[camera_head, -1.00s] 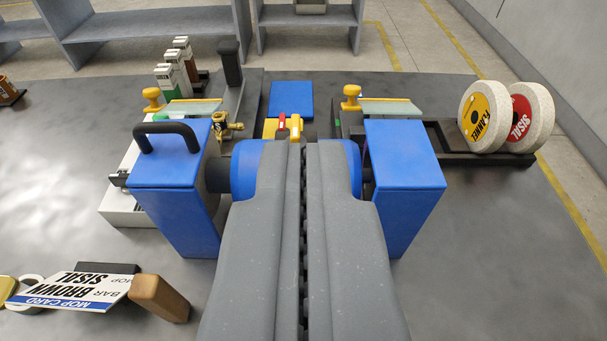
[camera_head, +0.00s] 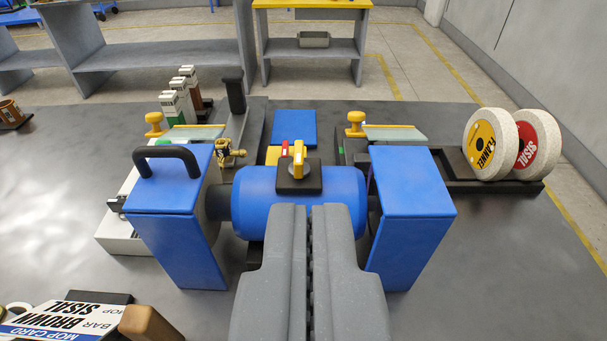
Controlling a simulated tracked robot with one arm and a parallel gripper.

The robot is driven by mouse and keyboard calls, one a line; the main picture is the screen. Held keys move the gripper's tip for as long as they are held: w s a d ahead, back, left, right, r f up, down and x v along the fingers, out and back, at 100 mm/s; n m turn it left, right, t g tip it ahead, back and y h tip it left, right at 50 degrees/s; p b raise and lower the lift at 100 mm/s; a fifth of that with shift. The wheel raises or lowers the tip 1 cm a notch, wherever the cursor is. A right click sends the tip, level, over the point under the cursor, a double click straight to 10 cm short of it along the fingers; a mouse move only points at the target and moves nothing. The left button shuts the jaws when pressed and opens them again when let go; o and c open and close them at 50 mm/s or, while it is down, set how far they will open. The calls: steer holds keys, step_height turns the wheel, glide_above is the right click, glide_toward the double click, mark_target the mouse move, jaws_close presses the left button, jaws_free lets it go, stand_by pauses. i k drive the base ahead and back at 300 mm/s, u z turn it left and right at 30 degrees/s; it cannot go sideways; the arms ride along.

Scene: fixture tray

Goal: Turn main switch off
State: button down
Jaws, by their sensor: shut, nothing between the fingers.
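The knob stands roughly upright in the picture, pointing away from me. A red handle (camera_head: 284,149) and a yellow block (camera_head: 272,156) show just behind it. My gripper (camera_head: 308,210) is shut and empty. Its fingertips are in front of the blue motor, below the knob in the picture and apart from it. The knob and its base are in full view.
Blue guards (camera_head: 178,178) (camera_head: 410,180) flank the motor; the left one has a black handle (camera_head: 166,158). Flannel and sisal wheels (camera_head: 486,145) stand at right. A mop card (camera_head: 62,322) and a brown block (camera_head: 150,322) lie at lower left.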

mark_target(286, 147)
steer(key=u, duration=0.05)
steer(key=k, duration=1)
steer(key=z, duration=0.55)
steer(key=i, duration=2)
steer(key=u, duration=0.6)
